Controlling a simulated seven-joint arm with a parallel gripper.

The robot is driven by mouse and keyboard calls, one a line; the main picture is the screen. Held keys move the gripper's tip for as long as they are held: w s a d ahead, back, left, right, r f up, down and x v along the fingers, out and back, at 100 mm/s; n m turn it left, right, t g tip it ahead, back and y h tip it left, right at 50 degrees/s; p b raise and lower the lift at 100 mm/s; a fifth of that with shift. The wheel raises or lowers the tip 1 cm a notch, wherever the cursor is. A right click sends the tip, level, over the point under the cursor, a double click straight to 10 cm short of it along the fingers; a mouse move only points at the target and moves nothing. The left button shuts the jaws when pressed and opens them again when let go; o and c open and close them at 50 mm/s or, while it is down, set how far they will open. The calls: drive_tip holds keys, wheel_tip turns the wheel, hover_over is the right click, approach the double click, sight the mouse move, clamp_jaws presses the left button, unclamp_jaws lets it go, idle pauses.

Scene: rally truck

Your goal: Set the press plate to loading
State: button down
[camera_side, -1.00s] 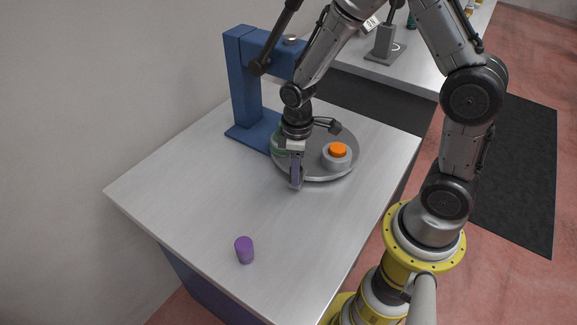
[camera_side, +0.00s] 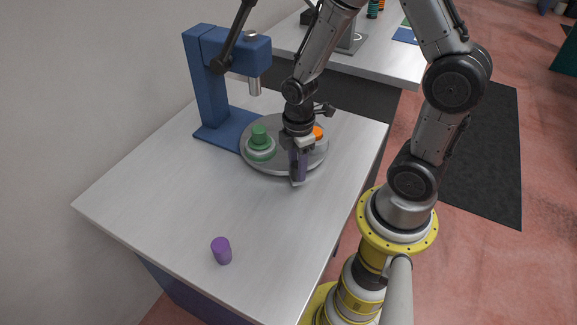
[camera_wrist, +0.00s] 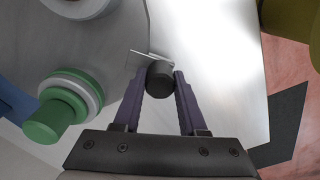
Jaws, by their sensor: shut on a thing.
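The press plate (camera_side: 276,171) is a round grey turntable on the table, in front of the blue press (camera_side: 207,82). A green stepped piece (camera_side: 259,140) stands on its left. An orange-topped piece (camera_side: 318,132) stands on its right, partly behind my gripper. My gripper (camera_side: 298,180) points down at the plate's front edge. In the wrist view, its purple fingers (camera_wrist: 160,88) are shut on a dark round knob (camera_wrist: 160,80) with a thin metal tab beside it, at the plate's edge. The plate (camera_wrist: 115,45) and the green piece (camera_wrist: 50,115) show on the left there.
A purple cylinder (camera_side: 221,250) stands on the front of the table (camera_side: 150,200), well away from my gripper. The press's ram (camera_side: 254,85) hangs above the back of the plate. Another bench (camera_side: 385,62) stands behind. The table's front left is clear.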

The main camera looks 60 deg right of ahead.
drive_tip(key=shift+s+d+r+n, duration=0.1)
drive_tip(key=shift+s+d+n, duration=0.8)
drive_tip(key=shift+d+n, duration=0.1)
drive_tip(key=shift+s+d+n, duration=0.7)
drive_tip(key=shift+d+n, duration=0.3)
drive_tip(key=shift+s+d+n, duration=0.25)
drive_tip(key=shift+d+n, duration=0.3)
drive_tip(key=shift+d, duration=0.1)
drive_tip(key=shift+s+d+n, duration=0.3)
drive_tip(key=shift+d+n, duration=0.2)
drive_tip(key=shift+d, duration=0.2)
drive_tip(key=shift+s+d+n, duration=0.25)
drive_tip(key=shift+d+n, duration=0.3)
drive_tip(key=shift+d, duration=0.1)
drive_tip(key=shift+s+d+n, duration=0.15)
drive_tip(key=shift+d+n, duration=1.55)
drive_tip(key=shift+d, duration=0.45)
drive_tip(key=shift+w+d+n, duration=0.2)
drive_tip(key=shift+d+n, duration=0.6)
drive_tip(key=shift+d, duration=0.25)
drive_tip(key=shift+w+d+n, duration=0.2)
drive_tip(key=shift+d+n, duration=0.6)
drive_tip(key=shift+d, duration=0.2)
drive_tip(key=shift+c, duration=2.3)
unclamp_jaws()
